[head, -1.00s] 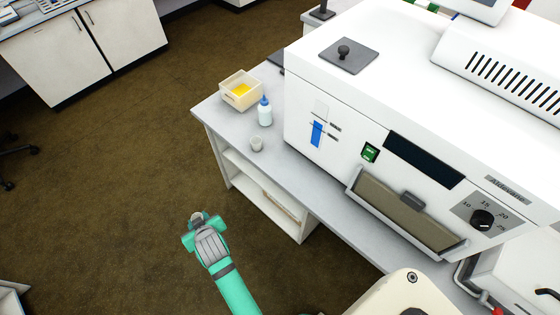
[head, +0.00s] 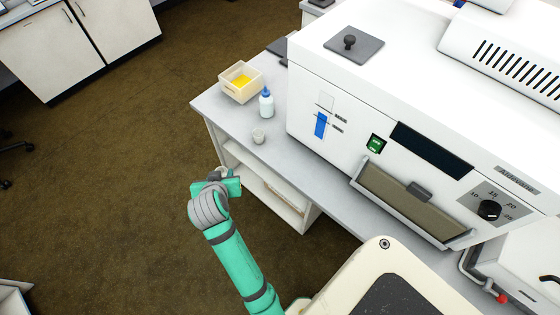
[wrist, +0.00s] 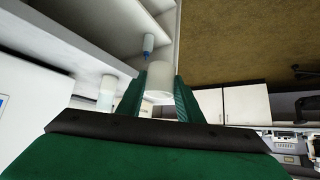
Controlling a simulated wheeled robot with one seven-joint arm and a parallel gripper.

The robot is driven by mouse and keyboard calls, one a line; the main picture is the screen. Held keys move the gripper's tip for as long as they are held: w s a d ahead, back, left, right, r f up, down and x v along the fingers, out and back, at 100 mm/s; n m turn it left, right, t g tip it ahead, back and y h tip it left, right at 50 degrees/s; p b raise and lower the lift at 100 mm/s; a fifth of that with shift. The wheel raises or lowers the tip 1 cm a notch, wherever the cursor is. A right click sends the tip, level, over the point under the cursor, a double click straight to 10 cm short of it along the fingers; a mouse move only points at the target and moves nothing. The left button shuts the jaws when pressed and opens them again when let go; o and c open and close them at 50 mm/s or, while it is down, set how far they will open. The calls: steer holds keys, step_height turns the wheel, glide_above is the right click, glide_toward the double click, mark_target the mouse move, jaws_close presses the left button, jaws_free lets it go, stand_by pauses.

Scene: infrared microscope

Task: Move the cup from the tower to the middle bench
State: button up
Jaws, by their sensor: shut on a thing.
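My gripper (head: 225,180) is shut on a white cup (wrist: 160,80), which sits between the two green fingers in the wrist view. In the head view my gripper is at the front left of the grey-topped bench (head: 228,119), apart from it, and largely hides the held cup. A second small whitish cup (head: 258,136) stands upright on the bench top, near its front edge. Which bench is the middle one, and where the tower is, I cannot tell.
A blue-capped bottle (head: 266,103) and a cream box with yellow contents (head: 241,83) stand on the bench behind the small cup. A large white instrument (head: 340,90) fills the bench to the right. Clear brown floor (head: 110,160) lies to the left.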

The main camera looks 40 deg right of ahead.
steer(key=s+d+r+m+g+h, duration=0.3)
steer(key=s+d+r+m+g, duration=0.2)
steer(key=s+d+r+m, duration=0.4)
steer(key=shift+n, duration=0.8)
steer(key=d+f, duration=0.2)
steer(key=d, duration=0.1)
steer(key=d+f, duration=0.3)
steer(key=d, duration=0.1)
steer(key=d+f, duration=0.2)
steer(key=d, duration=0.2)
steer(key=shift+w+d+f, duration=0.1)
steer(key=shift+w+f, duration=0.1)
steer(key=shift+f, duration=0.1)
steer(key=shift+d+f, duration=0.3)
steer(key=shift+f, duration=0.1)
steer(key=shift+d+f, duration=0.2)
steer(key=shift+f, duration=0.75)
steer(key=shift+d+f, duration=0.15)
steer(key=shift+f, duration=0.8)
steer(key=shift+f+t, duration=0.15)
steer(key=shift+t, duration=0.15)
steer(key=o, duration=1)
steer(key=shift+o, duration=0.2)
